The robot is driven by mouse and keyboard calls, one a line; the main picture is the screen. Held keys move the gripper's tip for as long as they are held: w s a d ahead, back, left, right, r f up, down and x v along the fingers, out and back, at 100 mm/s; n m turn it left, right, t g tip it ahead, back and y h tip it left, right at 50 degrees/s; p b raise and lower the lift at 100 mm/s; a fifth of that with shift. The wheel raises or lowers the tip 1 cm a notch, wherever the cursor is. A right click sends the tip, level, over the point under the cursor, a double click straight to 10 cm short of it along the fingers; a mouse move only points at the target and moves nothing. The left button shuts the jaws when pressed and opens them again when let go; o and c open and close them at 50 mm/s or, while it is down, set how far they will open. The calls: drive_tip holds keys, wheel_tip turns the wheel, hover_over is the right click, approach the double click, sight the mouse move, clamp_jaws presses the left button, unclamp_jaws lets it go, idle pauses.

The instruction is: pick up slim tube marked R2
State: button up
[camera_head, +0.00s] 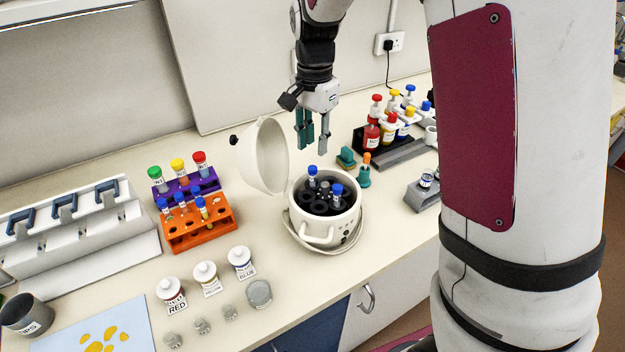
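Slim blue-capped tubes stand in the orange rack (205,233) at left centre, and their labels are too small to read. Two more blue-capped tubes, a rear one (312,178) and a front one (335,197), stand in the dark rotor of the white open-lidded centrifuge (318,228). I cannot tell which tube is marked R2. My gripper (314,146) points down above and behind the centrifuge, its two fingers apart with nothing between them. It is clear of all the tubes.
The centrifuge's raised lid (264,157) stands left of my gripper. A purple rack (188,186) holds green-, yellow- and red-capped tubes. White-capped bottles stand in front, including one labelled RED (172,293). A dark rack of coloured bottles is at right.

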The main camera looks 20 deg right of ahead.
sight(313, 167)
wheel_tip(313, 167, down, 8)
drive_tip(key=shift+a+f+p, duration=0.1)
drive_tip(key=shift+a+p, duration=0.05)
drive_tip(key=shift+p, duration=0.65)
drive_tip(key=c, duration=0.6)
